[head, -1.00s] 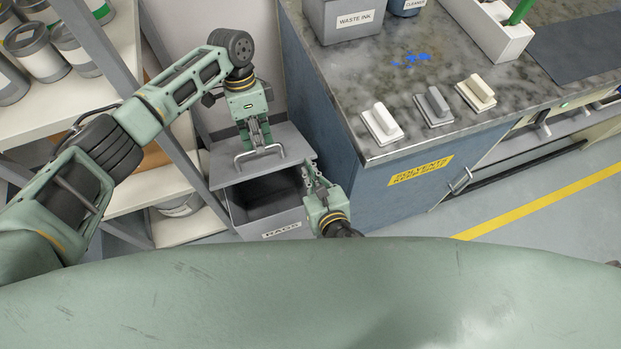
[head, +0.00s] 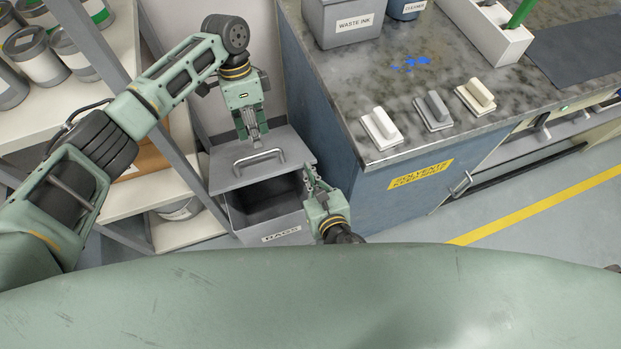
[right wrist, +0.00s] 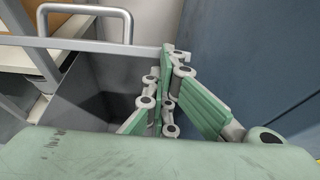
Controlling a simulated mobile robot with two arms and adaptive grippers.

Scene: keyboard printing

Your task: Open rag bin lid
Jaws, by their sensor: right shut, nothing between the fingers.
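The grey rag bin (head: 275,237), labelled RAGS, stands between the shelf and the blue cabinet. Its lid (head: 228,176) is raised, and the dark inside of the bin shows below the lid's front edge. The lid's metal handle (head: 258,157) is free. My left gripper (head: 254,138) is just behind and above the handle, apart from it; its finger opening is hard to make out. My right gripper (head: 308,174) is shut and empty at the bin's right side, close to the lid's right edge. The right wrist view shows its closed fingers (right wrist: 166,100) and the lid handle (right wrist: 85,9).
A shelf with cans (head: 38,58) stands on the left. The blue cabinet (head: 345,195) rises close on the right, its counter (head: 350,95) holding a waste ink bin (head: 345,20) and several handled blocks. Grey floor is free at the right.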

